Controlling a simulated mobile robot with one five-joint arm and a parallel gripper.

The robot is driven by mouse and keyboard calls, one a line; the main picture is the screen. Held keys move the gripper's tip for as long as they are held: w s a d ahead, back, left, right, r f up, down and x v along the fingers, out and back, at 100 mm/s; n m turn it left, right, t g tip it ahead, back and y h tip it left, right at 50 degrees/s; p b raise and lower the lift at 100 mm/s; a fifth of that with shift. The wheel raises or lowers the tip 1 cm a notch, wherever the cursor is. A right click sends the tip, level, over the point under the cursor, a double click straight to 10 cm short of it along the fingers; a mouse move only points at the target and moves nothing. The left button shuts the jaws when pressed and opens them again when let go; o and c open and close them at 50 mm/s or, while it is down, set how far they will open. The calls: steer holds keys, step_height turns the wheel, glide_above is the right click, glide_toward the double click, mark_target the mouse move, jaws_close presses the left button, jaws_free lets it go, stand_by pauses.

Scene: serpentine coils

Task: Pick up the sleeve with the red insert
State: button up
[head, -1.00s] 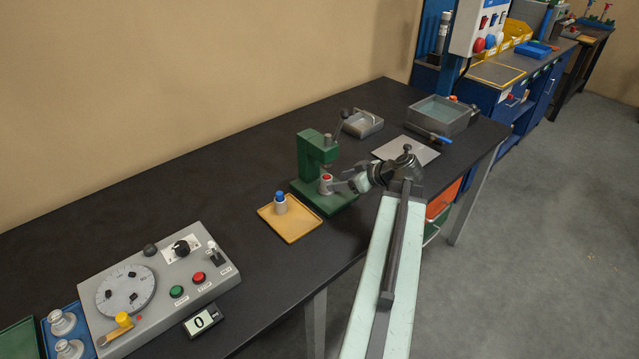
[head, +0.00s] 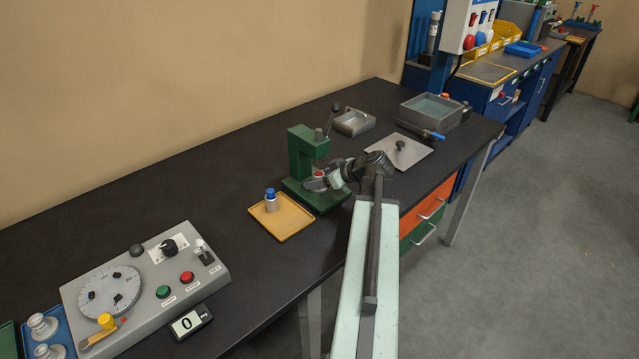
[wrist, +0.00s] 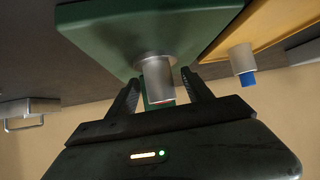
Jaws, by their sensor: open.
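The sleeve with the red insert (head: 319,175) stands on the base of a green press (head: 302,160). In the wrist view the grey sleeve (wrist: 156,76) shows with a thin red edge at one end. My gripper (head: 317,182) is low at the press. In the wrist view my gripper (wrist: 161,74) is open, with one finger on each side of the sleeve and gaps showing. In the head view my fingers hide the lower part of the sleeve. A second sleeve with a blue insert (head: 271,200) stands on a yellow tray (head: 290,221).
The press column and lever (head: 330,118) rise just behind my gripper. A grey control box (head: 145,285) is at the left. A metal plate with a knob (head: 412,157) and a grey tank (head: 430,112) lie to the right. Bare black tabletop is between.

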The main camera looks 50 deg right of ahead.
jaws_close()
stand_by(1.3)
